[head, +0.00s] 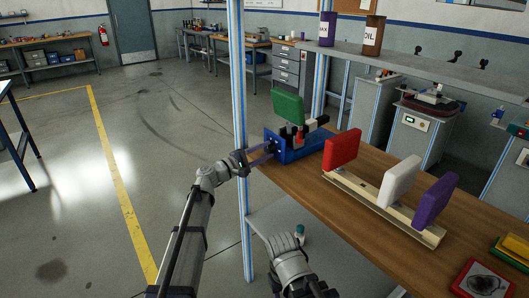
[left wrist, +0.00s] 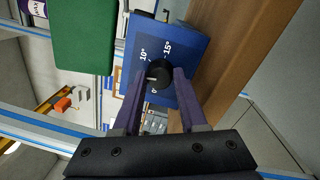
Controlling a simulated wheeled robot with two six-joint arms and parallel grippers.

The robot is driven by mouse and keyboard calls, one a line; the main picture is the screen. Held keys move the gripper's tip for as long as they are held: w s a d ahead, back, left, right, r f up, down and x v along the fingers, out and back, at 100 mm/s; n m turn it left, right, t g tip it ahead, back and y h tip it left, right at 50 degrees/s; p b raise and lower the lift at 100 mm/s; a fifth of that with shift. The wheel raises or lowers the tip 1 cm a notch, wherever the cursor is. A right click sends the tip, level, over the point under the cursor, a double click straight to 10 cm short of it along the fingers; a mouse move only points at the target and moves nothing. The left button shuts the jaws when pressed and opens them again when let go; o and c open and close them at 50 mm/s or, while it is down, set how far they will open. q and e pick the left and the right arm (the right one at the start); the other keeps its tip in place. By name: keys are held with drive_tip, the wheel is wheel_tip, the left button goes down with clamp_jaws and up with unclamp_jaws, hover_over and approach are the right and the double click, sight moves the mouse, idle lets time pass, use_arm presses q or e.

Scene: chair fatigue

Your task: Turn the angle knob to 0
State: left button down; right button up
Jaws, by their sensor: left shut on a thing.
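The angle knob (left wrist: 158,70) is black and round, on the face of a blue box. In the left wrist view, white marks around it include 10° and 15°, and a 0 partly shows below it. A small white pointer mark on the knob faces left, seemingly between 10° and 0. My left gripper (left wrist: 159,76) is shut on the knob, one purple finger on each side. In the head view, my left gripper (head: 268,148) reaches the blue box (head: 302,148) at the bench's left end. My right gripper cannot be made out; only part of that arm shows.
A green pad (head: 287,106) stands above the blue box. Red (head: 342,149), white (head: 400,180) and purple (head: 436,199) pads stand on a wooden rail along the workbench (head: 310,190). A blue-white upright post (head: 239,80) stands close to my left arm. Open floor lies left.

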use_arm(q)
drive_tip(key=n, duration=0.8)
drive_tip(key=shift+r+n+y+p, duration=0.1)
drive_tip(key=shift+n+y+p, duration=0.2)
drive_tip(key=shift+n+p, duration=0.1)
drive_tip(key=n, duration=0.4)
drive_tip(key=shift+n+y+p, duration=0.3)
drive_tip(key=shift+n+p, duration=0.2)
drive_tip(key=shift+n, duration=1.3)
drive_tip(key=shift+c, duration=2.2)
unclamp_jaws()
